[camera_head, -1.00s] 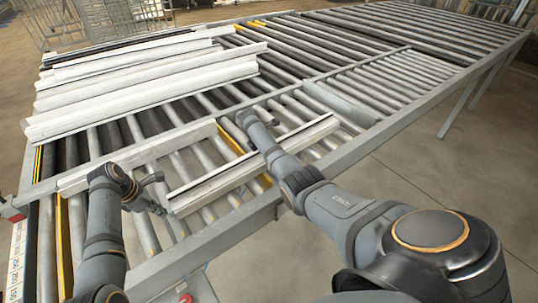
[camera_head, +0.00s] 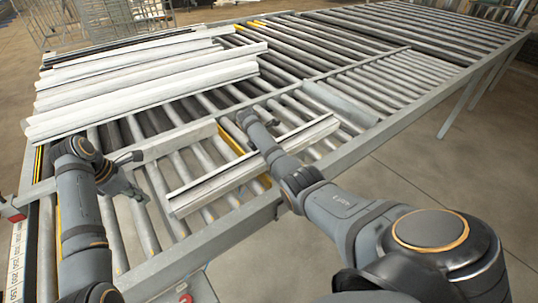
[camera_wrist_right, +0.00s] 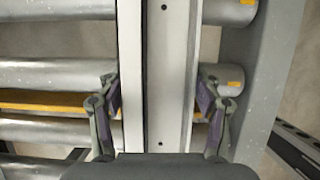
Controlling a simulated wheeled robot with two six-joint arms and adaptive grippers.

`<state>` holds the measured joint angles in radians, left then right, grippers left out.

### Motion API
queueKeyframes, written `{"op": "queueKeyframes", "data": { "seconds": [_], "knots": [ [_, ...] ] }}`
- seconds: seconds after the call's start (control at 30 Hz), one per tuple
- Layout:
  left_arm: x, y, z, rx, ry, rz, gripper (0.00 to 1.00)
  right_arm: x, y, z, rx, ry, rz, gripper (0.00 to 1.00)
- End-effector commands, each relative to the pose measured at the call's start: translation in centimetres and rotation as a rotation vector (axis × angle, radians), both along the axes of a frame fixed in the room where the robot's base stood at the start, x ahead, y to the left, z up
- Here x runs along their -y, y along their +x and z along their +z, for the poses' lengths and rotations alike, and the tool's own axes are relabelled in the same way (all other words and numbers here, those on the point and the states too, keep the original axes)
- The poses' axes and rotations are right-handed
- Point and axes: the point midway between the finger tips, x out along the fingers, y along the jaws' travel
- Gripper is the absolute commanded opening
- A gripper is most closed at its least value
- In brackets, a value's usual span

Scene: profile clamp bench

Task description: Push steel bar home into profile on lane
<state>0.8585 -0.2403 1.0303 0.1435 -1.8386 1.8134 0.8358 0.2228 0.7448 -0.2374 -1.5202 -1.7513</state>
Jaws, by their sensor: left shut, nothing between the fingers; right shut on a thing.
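A long white profile (camera_head: 205,190) lies on the near roller lane, slanting from lower left to upper right. In the right wrist view the profile (camera_wrist_right: 133,60) runs between the fingers of my right gripper (camera_wrist_right: 160,95), which is shut on it. A grey strip with small holes (camera_wrist_right: 169,75) lies in its channel; I cannot tell if this is the steel bar or the channel floor.
A second white piece (camera_head: 180,140) lies farther back on the lane, partly behind my left gripper. Several long white profiles (camera_head: 140,85) lie on the back lane. The near metal rail (camera_head: 225,232) bounds the lane. Rollers at the right (camera_head: 390,75) are mostly clear.

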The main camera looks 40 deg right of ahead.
Motion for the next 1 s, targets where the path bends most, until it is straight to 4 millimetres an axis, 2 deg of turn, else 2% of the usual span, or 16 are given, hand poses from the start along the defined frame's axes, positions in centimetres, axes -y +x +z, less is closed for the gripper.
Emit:
{"op": "queueKeyframes", "data": {
  "seconds": [0.17, 0.2, 0.37, 0.77, 0.87, 1.0],
  "knots": [
    [0.0, 0.0, 0.0, -0.001, 0.0, 0.001, 0.0, 0.0, 0.0, 0.0, 0.0, 0.001, 0.001, 0.03],
    [0.0, 0.0, 0.0, -0.001, 0.0, 0.001, 0.0, 0.0, 0.0, 0.0, 0.0, 0.001, 0.001, 0.68],
    [0.0, 0.0, 0.0, -0.001, 0.001, 0.001, 0.0, 0.0, 0.0, 0.0, 0.0, 0.001, 0.001, 0.9],
    [0.0, 0.0, 0.0, -0.001, 0.001, 0.001, 0.0, -0.1, 0.0, 0.3, 0.001, 0.0, 0.0, 0.92],
    [0.0, 0.0, 0.0, -0.001, 0.001, 0.001, 0.0, -0.7, 0.1, 1.7, 0.004, -0.001, 0.002, 0.92],
    [0.0, 0.0, 0.0, -0.001, 0.001, 0.001, 0.0, -2.1, 0.1, 4.8, 0.004, 0.0, 0.003, 0.92]
  ]
}}
